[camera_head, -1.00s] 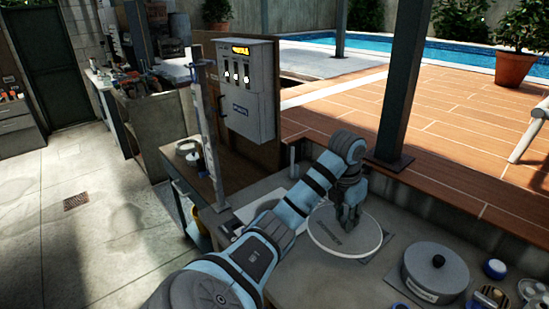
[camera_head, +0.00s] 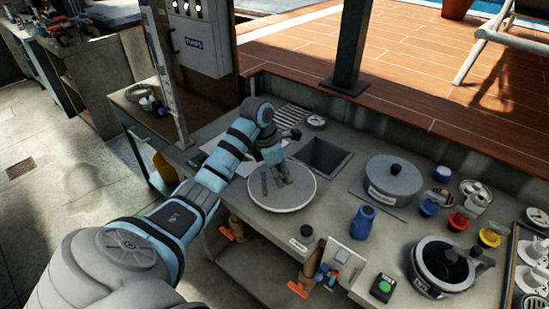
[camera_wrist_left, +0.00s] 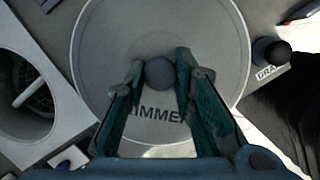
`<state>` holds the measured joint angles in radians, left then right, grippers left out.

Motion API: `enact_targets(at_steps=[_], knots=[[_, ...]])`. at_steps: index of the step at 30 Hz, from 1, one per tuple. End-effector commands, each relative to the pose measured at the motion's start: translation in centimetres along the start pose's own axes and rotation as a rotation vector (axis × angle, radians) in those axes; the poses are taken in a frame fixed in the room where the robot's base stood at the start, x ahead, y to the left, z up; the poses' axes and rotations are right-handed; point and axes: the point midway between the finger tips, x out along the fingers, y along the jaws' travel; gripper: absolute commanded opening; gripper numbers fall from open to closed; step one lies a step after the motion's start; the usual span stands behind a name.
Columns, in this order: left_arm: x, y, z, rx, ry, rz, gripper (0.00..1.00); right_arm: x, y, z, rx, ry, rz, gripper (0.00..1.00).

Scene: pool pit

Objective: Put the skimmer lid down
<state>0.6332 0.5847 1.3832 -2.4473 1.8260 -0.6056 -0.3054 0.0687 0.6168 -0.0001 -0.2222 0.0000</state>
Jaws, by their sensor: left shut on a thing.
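The skimmer lid (camera_head: 296,202) is a pale round disc with dark lettering. My left gripper (camera_head: 276,172) is shut on the round knob at its centre. In the left wrist view the fingers (camera_wrist_left: 158,85) close around the grey knob, and the lid (camera_wrist_left: 205,45) fills the middle with part of "SKIMMER" readable. The lid looks level over the counter, left of an open square well (camera_head: 322,156). I cannot tell whether it touches the counter. My right gripper is not in view.
A grey lidded pot (camera_head: 393,186) stands right of the well. A blue bottle (camera_head: 363,222), a black knob (camera_head: 306,231) and a switch box with a green button (camera_head: 382,287) are near the front. An open round vessel (camera_head: 441,267) is at the right.

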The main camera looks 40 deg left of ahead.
Motion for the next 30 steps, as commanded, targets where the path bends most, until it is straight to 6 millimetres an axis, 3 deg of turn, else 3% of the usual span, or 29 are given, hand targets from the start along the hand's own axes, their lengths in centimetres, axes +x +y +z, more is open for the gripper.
enact_targets(at_steps=[7, 18, 19, 22, 30], knots=[[4.5, -0.4, -0.1, 0.017, -0.001, -0.005, 0.0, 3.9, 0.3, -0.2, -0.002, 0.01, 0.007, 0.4], [4.4, -0.4, -0.1, 0.017, 0.0, -0.005, 0.0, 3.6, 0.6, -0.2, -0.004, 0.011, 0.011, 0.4], [4.3, -0.4, -0.1, 0.017, 0.001, -0.005, 0.28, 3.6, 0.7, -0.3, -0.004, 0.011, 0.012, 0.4], [4.2, -0.4, -0.1, 0.017, 0.0, -0.005, 0.44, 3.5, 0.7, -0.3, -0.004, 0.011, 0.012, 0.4], [4.2, -0.4, -0.1, 0.016, 0.0, -0.005, 0.44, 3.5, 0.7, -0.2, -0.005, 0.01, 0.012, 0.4]])
